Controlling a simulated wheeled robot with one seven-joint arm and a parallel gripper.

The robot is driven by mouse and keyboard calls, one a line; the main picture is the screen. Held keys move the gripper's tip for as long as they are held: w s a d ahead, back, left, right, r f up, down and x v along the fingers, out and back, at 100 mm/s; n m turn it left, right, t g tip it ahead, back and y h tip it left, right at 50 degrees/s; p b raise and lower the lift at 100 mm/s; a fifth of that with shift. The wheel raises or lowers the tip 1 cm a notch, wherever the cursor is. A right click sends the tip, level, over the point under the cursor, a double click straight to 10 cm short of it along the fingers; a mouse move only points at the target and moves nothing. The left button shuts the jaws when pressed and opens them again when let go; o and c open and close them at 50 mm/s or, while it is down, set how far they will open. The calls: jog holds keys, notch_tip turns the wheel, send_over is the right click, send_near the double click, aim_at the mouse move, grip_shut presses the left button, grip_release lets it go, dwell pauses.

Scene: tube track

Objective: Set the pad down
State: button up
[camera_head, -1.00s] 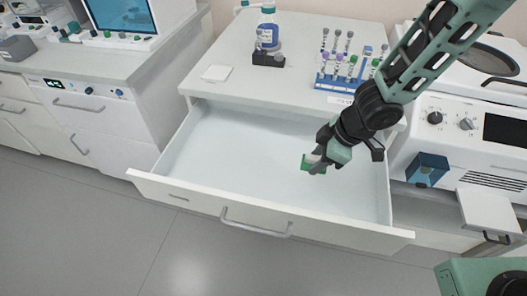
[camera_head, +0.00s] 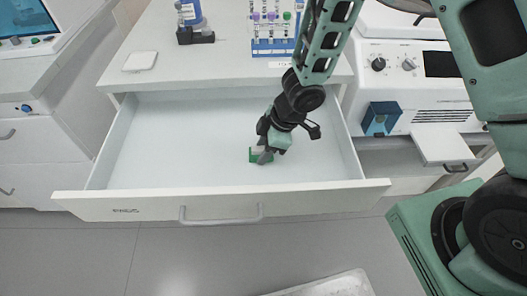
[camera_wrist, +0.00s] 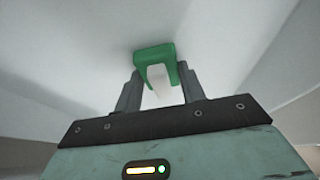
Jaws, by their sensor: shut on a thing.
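The pad (camera_head: 258,161), a small green and white block, is at my gripper's fingertips inside the open drawer (camera_head: 190,130). My gripper (camera_head: 265,150) points down over the right half of the drawer and is shut on the pad. In the wrist view the pad's green part (camera_wrist: 153,52) lies just beyond the fingertips, with its white part between the two fingers (camera_wrist: 158,88). The pad is low and close to the drawer floor; I cannot tell whether it touches it.
The rest of the drawer floor is bare. On the counter above are a blue tube rack (camera_head: 272,46), a bottle in a black holder (camera_head: 195,36) and a white square (camera_head: 140,61). A white machine with a blue bracket (camera_head: 380,118) stands to the right.

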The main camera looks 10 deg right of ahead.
jog(key=shift+f, duration=0.15)
jog(key=o, duration=1)
jog(key=shift+o, duration=0.2)
